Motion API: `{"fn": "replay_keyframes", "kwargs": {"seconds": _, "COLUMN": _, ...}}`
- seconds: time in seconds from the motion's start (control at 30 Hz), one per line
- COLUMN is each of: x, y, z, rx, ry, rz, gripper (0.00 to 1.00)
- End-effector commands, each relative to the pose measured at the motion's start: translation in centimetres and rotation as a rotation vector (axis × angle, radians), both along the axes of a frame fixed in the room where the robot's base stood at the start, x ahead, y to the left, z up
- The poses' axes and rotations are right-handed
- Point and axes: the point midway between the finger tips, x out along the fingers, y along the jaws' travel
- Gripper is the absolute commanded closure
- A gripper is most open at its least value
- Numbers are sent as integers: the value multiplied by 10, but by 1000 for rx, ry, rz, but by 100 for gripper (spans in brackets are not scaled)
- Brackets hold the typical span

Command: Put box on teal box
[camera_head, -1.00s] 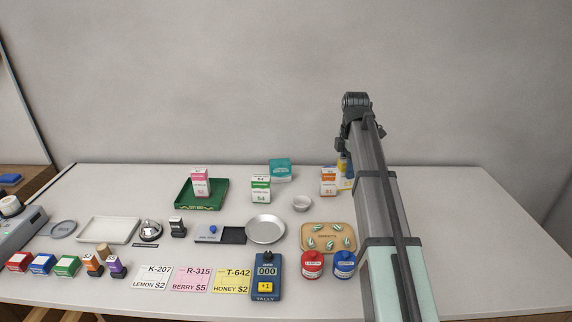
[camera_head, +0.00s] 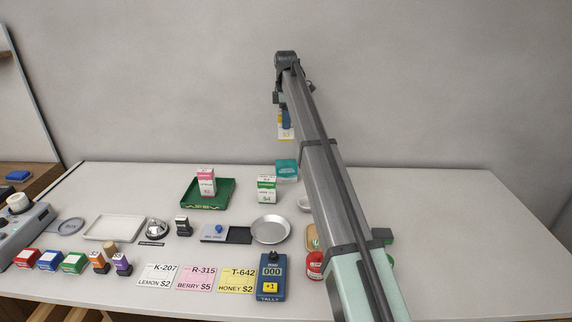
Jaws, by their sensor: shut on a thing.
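My gripper (camera_head: 286,121) hangs from the end of my raised arm at the back middle of the counter. It is shut on a small box (camera_head: 286,134) with yellow and white on its face and a price mark. The held box is in the air, a little above the teal box in the picture, with a gap between them. The teal box (camera_head: 286,169) lies at the back of the counter, its right side close to my arm. The fingertips are small here and their detail is unclear.
A green box (camera_head: 267,190) stands in front of the teal box. A pink box (camera_head: 206,182) stands in a green tray (camera_head: 225,197) to the left. A silver dish (camera_head: 271,229) lies nearer. My arm hides the orange box's place and most of the tan tray.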

Motion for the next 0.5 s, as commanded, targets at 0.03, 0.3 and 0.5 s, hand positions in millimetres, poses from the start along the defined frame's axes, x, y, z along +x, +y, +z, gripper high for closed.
{"fn": "replay_keyframes", "kwargs": {"seconds": 0.03, "x": -1, "y": 0, "z": 0, "rx": 0, "ry": 0, "rz": -26, "gripper": 90}}
{"fn": "replay_keyframes", "kwargs": {"seconds": 0.3, "x": -2, "y": -1, "z": -9, "rx": 0, "ry": 1, "rz": -95, "gripper": 90}}
{"fn": "replay_keyframes", "kwargs": {"seconds": 0.5, "x": -3, "y": -1, "z": -39, "rx": 0, "ry": 2, "rz": -94, "gripper": 90}}
